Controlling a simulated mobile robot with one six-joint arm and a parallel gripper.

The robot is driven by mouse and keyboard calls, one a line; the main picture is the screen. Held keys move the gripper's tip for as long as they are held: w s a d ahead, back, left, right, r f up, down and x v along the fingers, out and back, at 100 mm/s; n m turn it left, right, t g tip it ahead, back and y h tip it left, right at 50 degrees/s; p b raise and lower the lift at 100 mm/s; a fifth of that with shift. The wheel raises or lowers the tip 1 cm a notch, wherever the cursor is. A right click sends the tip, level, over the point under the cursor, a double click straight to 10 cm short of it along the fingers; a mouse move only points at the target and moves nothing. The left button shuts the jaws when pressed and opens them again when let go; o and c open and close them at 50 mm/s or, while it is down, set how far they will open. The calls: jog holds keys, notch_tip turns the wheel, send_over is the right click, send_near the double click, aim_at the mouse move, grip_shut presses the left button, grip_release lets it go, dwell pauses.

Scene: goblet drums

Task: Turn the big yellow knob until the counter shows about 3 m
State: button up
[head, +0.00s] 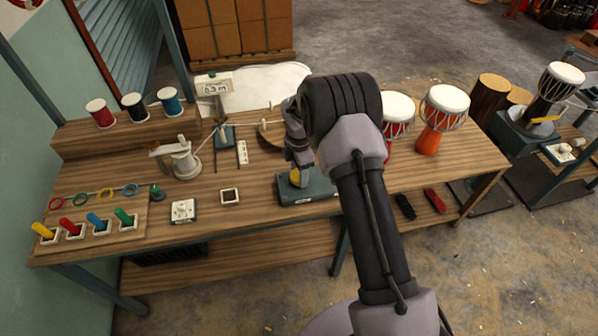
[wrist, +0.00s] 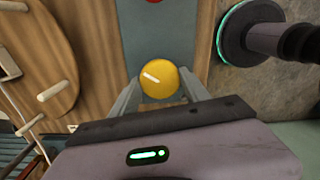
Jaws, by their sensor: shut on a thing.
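The big yellow knob (wrist: 158,79) sits on a grey-green box (head: 318,188) near the front of the workbench. In the head view the yellow knob (head: 297,177) is partly covered by my gripper (head: 297,168). My gripper (wrist: 160,92) comes from above, with one finger on each side of the knob, and is shut on it.
A round wooden disc with pegs (wrist: 50,60) stands left of the knob in the wrist view. Two goblet drums, one of them orange (head: 436,115), stand on the right of the bench. Thread spools (head: 133,106) sit on a shelf at the back left. The bench front has clear patches.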

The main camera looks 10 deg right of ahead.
jog(key=m, duration=0.7)
jog(key=shift+b, duration=0.3)
jog(key=m+b, duration=0.1)
jog(key=m, duration=0.5)
jog(key=shift+m, duration=0.3)
jog(key=m+b, duration=0.1)
jog(key=m, duration=0.5)
jog(key=m+b, duration=0.1)
jog(key=m, duration=0.5)
jog(key=shift+m+b, duration=0.35)
jog(key=shift+m, duration=0.05)
jog(key=m+b, duration=0.1)
jog(key=m, duration=0.5)
jog(key=shift+b, duration=0.4)
jog(key=m+b, duration=0.2)
jog(key=m, duration=0.5)
jog(key=shift+f+m, duration=0.1)
jog(key=shift+m, duration=0.2)
jog(key=m+b, duration=0.2)
jog(key=m, duration=0.4)
jog(key=m+b, duration=0.2)
jog(key=m, duration=0.4)
jog(key=shift+m+b, duration=0.3)
jog(key=shift+b, duration=0.05)
